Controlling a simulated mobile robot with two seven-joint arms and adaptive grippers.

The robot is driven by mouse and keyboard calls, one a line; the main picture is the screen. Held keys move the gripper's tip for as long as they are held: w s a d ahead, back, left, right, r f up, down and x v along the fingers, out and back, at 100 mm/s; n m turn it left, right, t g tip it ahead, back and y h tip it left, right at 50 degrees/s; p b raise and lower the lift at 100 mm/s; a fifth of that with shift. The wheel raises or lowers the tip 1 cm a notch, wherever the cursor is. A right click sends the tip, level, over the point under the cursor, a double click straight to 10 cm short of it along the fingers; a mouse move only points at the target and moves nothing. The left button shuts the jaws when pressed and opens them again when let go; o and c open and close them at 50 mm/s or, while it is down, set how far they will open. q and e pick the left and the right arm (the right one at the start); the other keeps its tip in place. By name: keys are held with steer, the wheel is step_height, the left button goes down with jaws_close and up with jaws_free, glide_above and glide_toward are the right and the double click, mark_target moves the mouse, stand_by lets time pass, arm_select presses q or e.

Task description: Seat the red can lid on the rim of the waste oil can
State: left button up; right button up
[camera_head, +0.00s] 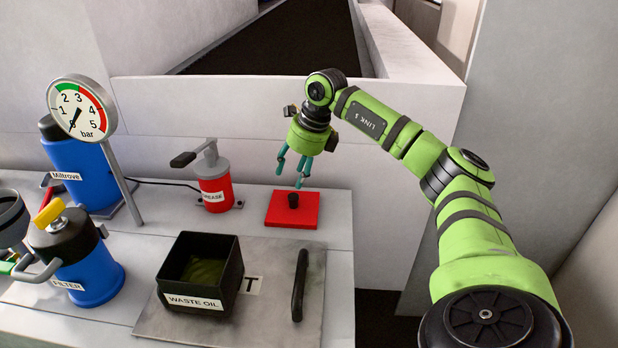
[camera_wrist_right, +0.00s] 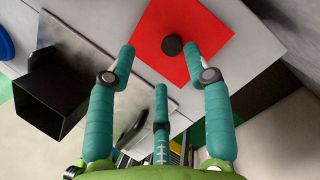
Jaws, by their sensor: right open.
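The red can lid (camera_head: 279,210) is a flat red square with a black knob (camera_head: 293,200). It lies on the bench behind the metal plate; the lid also shows in the right wrist view (camera_wrist_right: 160,45). The waste oil can (camera_head: 191,301) is a black, square, open-topped box with dark oil inside, standing on the metal plate; it also shows in the right wrist view (camera_wrist_right: 50,95). My right gripper (camera_head: 292,180) is open and empty, fingers pointing down above the lid, apart from the knob as far as I can tell. My left gripper is not clearly visible.
A black handle (camera_head: 299,286) stands on the metal plate (camera_head: 260,318) right of the can. A blue filter housing (camera_head: 92,282), a pressure gauge (camera_head: 80,108) and a blue container (camera_head: 78,170) fill the left side.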

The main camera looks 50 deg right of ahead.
mark_target(293, 196)
steer(key=shift+g+h, duration=0.3)
steer(key=x, duration=0.2)
steer(key=s+x, duration=0.1)
steer(key=x, duration=0.1)
steer(key=p+x, duration=0.1)
steer(key=x, duration=0.1)
steer(key=shift+s+d+f, duration=0.1)
steer(key=shift+d+f, duration=0.15)
steer(key=shift+f, duration=0.5)
arm_select(q)
steer(key=shift+s+a+r, duration=0.1)
steer(key=shift+a+r, duration=0.4)
steer(key=shift+a, duration=0.15)
arm_select(e)
steer(key=shift+c, duration=0.8)
arm_select(q)
steer(key=shift+d, duration=0.2)
arm_select(e)
jaws_close()
